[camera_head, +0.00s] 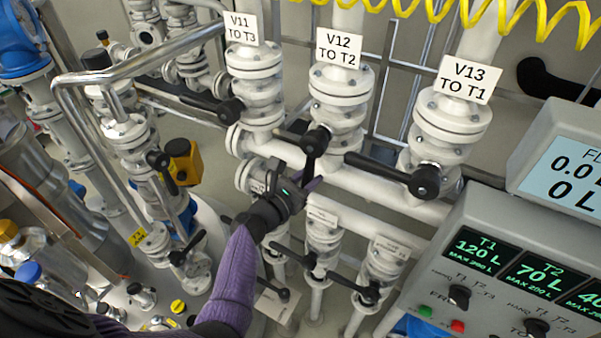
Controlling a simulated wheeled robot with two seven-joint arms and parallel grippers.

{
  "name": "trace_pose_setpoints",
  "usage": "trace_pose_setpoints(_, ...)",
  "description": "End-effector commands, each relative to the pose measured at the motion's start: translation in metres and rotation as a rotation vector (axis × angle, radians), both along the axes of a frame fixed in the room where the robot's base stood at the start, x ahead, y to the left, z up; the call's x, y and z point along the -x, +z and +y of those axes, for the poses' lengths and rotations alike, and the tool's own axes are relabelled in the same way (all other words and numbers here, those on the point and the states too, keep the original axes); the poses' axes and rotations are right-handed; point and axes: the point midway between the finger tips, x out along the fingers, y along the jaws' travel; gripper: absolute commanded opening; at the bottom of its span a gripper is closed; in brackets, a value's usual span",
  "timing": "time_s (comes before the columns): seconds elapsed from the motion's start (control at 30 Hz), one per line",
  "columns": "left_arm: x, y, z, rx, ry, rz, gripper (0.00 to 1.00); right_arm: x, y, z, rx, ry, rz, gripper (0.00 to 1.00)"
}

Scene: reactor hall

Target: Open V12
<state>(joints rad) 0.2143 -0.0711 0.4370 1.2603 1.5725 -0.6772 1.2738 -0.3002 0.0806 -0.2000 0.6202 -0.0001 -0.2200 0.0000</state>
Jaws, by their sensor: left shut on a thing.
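The valve labelled V12 TO T2 (341,84) is a white flanged valve in the middle of the head view. Its black hub (317,138) faces me, with a dark piece reaching left from it and another reaching down. My left gripper (304,179) is just below this hub and is shut on the black V12 handle, close to the downward part. The gripper hides much of the handle's lower end, so its exact angle is hard to tell. My right gripper does not show.
Valve V11 (255,62) stands left with its black lever (205,102) pointing left. Valve V13 (452,118) stands right, its lever (385,167) also pointing left, near my gripper. Smaller valves (322,232) sit below. A control panel (480,212) fills the lower right.

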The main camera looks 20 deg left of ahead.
Motion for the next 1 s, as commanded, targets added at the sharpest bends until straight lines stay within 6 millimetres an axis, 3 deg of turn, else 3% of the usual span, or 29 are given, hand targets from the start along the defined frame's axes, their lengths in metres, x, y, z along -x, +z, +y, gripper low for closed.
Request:
trace_pose_setpoints(0.3, 0.0022, -0.0044, -0.011, 0.092, -0.004, 0.017, 0.0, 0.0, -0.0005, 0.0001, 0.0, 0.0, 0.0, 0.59)
trace_pose_setpoints(0.8, 0.0021, -0.0039, -0.0119, 0.103, -0.004, 0.017, 0.0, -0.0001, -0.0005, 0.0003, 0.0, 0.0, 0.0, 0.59)
trace_pose_setpoints(0.83, 0.0021, -0.0038, -0.0118, 0.104, -0.004, 0.016, 0.4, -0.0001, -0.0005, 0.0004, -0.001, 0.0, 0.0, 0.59)
trace_pose_setpoints(0.97, 0.0017, -0.0027, -0.0113, 0.103, -0.003, 0.014, 0.67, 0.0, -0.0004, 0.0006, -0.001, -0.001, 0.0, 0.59)
trace_pose_setpoints(1.0, 0.0015, -0.0024, -0.0112, 0.103, -0.003, 0.012, 0.69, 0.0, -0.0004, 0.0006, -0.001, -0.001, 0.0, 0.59)
